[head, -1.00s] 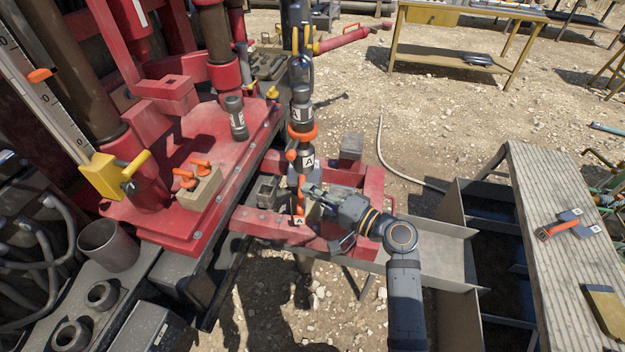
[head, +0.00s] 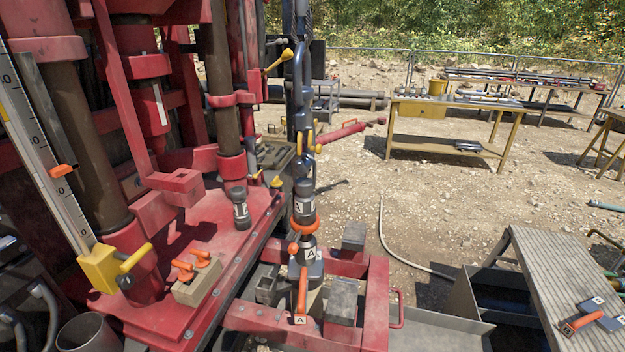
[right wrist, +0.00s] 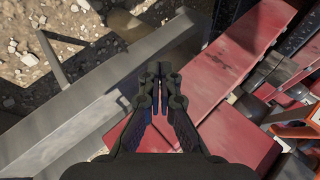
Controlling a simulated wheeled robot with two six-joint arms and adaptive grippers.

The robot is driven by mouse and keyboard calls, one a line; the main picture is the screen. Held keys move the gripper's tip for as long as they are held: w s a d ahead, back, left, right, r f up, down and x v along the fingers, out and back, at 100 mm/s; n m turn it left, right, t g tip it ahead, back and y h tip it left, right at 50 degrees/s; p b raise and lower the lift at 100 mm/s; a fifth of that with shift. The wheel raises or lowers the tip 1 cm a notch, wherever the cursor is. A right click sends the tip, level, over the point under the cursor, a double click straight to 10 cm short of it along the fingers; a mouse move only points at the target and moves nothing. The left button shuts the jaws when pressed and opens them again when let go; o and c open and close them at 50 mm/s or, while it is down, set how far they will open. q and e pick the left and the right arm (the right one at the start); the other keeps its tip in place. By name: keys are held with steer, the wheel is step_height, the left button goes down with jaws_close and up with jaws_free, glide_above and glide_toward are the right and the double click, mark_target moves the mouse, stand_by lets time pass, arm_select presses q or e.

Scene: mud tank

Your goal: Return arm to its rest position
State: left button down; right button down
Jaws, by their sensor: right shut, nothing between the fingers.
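My right gripper (right wrist: 159,75) shows in the right wrist view. Its fingers are closed together with nothing between them, above a red steel beam (right wrist: 235,65) and a grey beam (right wrist: 110,80). In the head view neither of my arms shows. A dark vertical tool string labelled A (head: 304,205), with an orange ring, stands at the red frame (head: 376,300). An orange handle (head: 302,290) with an A tag is below it.
The red drill rig deck (head: 150,310) fills the left, with a yellow clamp (head: 103,268) and a block with orange handles (head: 198,280). A grey-topped bench (head: 550,270) is at right. A mud tank (head: 455,315) lies front right.

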steer(key=s+d+f+n+g+h, duration=0.1)
steer(key=s+d+f+g+h, duration=0.1)
steer(key=s+d+f, duration=0.45)
steer(key=s+d+f+n+g+h, duration=0.1)
steer(key=s+d+f+n+h, duration=0.15)
steer(key=s+f, duration=0.7)
steer(key=s+d+f+n+g+h, duration=0.1)
steer(key=s+d+f, duration=0.2)
steer(key=s, duration=0.6)
steer(key=s+d+f+n+g+h, duration=0.1)
steer(key=s+d+f+n, duration=0.1)
steer(key=s+d, duration=0.5)
steer(key=shift+s+f+g+p, duration=0.3)
steer(key=shift+s+f, duration=0.1)
steer(key=shift+s, duration=0.75)
